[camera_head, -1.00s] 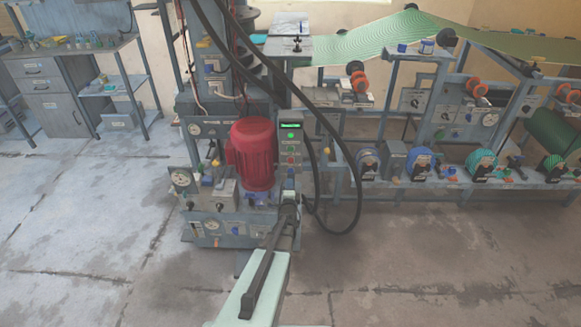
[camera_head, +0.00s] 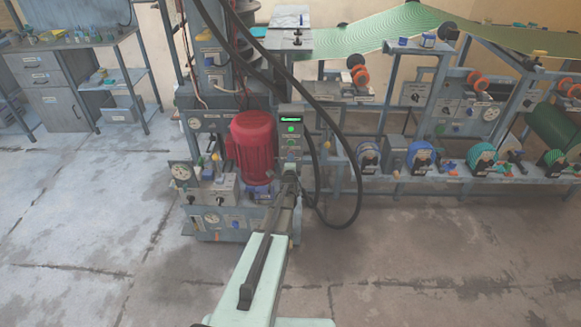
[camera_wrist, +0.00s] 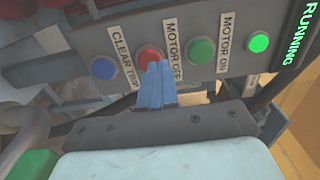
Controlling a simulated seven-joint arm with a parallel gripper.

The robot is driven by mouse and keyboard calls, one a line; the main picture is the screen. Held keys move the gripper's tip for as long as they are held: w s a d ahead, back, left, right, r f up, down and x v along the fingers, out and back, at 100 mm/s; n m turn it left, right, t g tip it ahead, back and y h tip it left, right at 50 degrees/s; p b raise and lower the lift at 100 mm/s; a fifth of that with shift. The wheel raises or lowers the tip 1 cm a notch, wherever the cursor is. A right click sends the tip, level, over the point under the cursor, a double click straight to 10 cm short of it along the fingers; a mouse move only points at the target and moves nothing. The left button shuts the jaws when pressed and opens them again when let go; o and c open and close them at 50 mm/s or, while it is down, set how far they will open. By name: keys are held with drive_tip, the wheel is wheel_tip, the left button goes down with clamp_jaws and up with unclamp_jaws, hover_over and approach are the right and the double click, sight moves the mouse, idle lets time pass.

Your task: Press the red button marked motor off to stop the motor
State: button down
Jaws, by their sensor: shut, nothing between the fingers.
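The red button (camera_wrist: 149,58) sits on a grey control panel (camera_wrist: 208,18), beside the label MOTOR OFF. A blue CLEAR TRIP button (camera_wrist: 104,68) is on its left and a green MOTOR ON button (camera_wrist: 202,50) on its right. My gripper (camera_wrist: 154,72) is shut and empty, its blue fingertips covering the lower edge of the red button. Whether they touch it I cannot tell. In the head view my gripper (camera_head: 289,172) is just below the upright control box (camera_head: 291,120), and the red button is not clear there.
A lit green lamp (camera_wrist: 259,42) and a display reading RUNNING (camera_wrist: 300,38) are on the panel. The red motor (camera_head: 252,150) stands close left of the control box. Black hoses (camera_head: 345,215) loop close on the right. The floor in front is clear.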

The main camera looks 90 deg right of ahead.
sight(291, 150)
drive_tip(key=shift+d, duration=0.7)
drive_tip(key=shift+d+r, duration=0.15)
drive_tip(key=shift+d, duration=1.2)
drive_tip(key=a, duration=1.6)
